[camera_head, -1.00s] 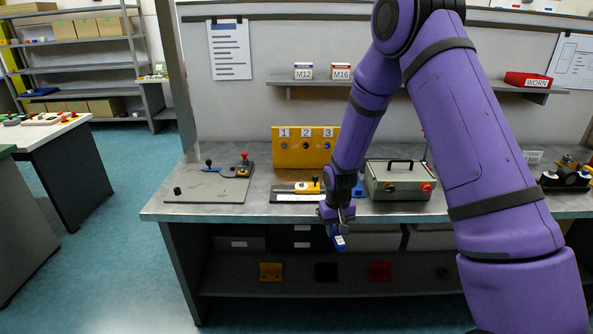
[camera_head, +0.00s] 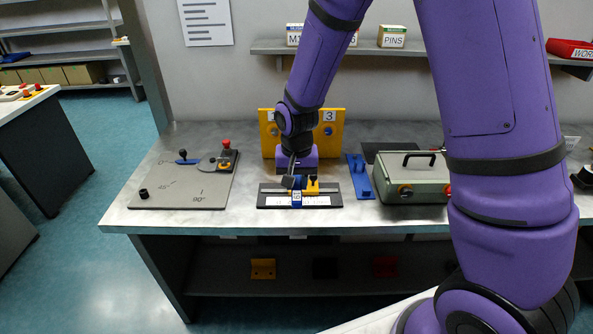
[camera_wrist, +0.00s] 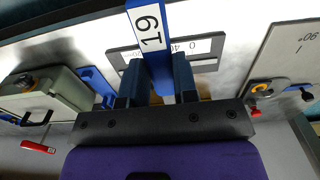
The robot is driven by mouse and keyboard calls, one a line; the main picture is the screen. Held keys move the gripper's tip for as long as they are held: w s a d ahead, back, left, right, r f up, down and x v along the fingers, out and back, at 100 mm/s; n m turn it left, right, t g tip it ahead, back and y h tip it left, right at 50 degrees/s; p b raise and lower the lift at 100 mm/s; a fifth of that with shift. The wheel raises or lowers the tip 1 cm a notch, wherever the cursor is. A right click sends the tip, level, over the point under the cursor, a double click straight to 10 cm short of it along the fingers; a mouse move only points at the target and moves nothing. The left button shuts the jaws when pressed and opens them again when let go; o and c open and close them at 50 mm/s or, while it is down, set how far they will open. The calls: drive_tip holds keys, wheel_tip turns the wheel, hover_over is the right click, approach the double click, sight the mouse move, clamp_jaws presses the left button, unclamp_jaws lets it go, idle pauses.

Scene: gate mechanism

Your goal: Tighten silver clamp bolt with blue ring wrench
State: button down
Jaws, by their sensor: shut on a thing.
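My gripper (camera_head: 292,182) is shut on a blue wrench (camera_wrist: 152,60) marked 19. In the wrist view, dark fingers (camera_wrist: 158,80) stand either side of its shank; its far end runs out of frame. In the head view, the wrench's white label (camera_head: 296,198) shows in front of the scale fixture (camera_head: 328,200), a dark base with a white scale strip and a yellow block (camera_head: 311,186). The fixture also shows in the wrist view (camera_wrist: 122,58), partly behind the wrench. I cannot make out the silver clamp bolt, nor tell whether the wrench touches the fixture.
A plate with a blue lever and red knob (camera_head: 190,190) lies left. A yellow numbered board (camera_head: 337,145) stands behind my gripper. A blue piece (camera_head: 358,180) and a green-grey box (camera_head: 412,180) with a black handle are right. Bare bench (camera_head: 140,217) shows at the front left.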

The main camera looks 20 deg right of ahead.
drive_tip(key=shift+f, duration=2.55)
drive_tip(key=shift+f, duration=1.35)
drive_tip(key=c, duration=1.4)
unclamp_jaws()
clamp_jaws()
